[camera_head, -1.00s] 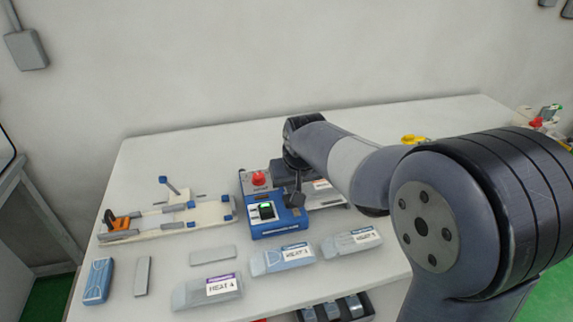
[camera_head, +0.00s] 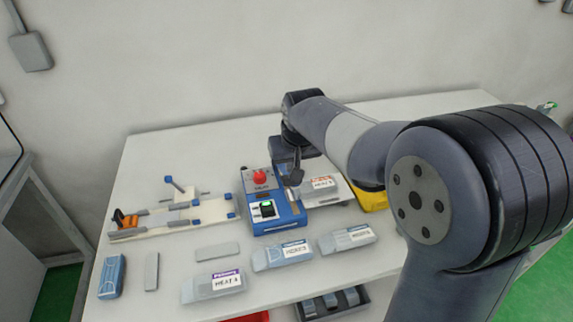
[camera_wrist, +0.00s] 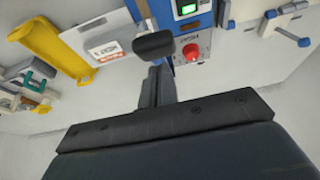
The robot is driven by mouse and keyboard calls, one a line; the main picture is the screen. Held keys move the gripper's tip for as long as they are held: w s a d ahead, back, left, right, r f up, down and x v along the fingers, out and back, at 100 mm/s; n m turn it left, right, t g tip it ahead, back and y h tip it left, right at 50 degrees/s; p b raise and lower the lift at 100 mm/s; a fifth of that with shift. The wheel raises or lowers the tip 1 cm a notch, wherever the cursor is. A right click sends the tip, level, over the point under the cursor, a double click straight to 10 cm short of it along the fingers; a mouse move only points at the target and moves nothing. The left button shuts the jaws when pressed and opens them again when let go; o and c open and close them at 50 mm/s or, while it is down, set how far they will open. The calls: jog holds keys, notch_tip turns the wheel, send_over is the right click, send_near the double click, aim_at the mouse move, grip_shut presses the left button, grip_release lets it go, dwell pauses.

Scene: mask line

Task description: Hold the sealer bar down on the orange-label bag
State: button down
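The blue sealer (camera_head: 280,225) stands mid-table with a red button (camera_head: 260,177) and a lit green screen. A tan strip (camera_head: 293,198) shows on its right side. The orange-label bag (camera_head: 322,184) lies flat on a pale plate at the sealer's right; it also shows in the wrist view (camera_wrist: 108,48). A dark rounded block (camera_wrist: 154,45), apparently the sealer bar's handle, sits just beyond my fingertips. My gripper (camera_wrist: 156,72) has its fingers together, close to this block; I cannot tell whether they touch. In the head view my gripper is above the sealer's right side, partly hiding the bar.
Bags with purple (camera_head: 212,286) and blue labels (camera_head: 282,255) lie along the front. A white fixture (camera_head: 185,214) with blue clamps stands left. A yellow bin (camera_head: 373,201) is on the right, partly behind my arm. A dark tray (camera_head: 332,304) is below the front edge.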

jog(key=shift+r, duration=0.15)
notch_tip(320, 180, up, 5)
jog(key=p, duration=0.4)
jog(key=shift+f, duration=0.2)
notch_tip(320, 180, down, 6)
jog(key=b, duration=0.5)
jog(key=shift+s+f, duration=0.1)
dwell(0.5)
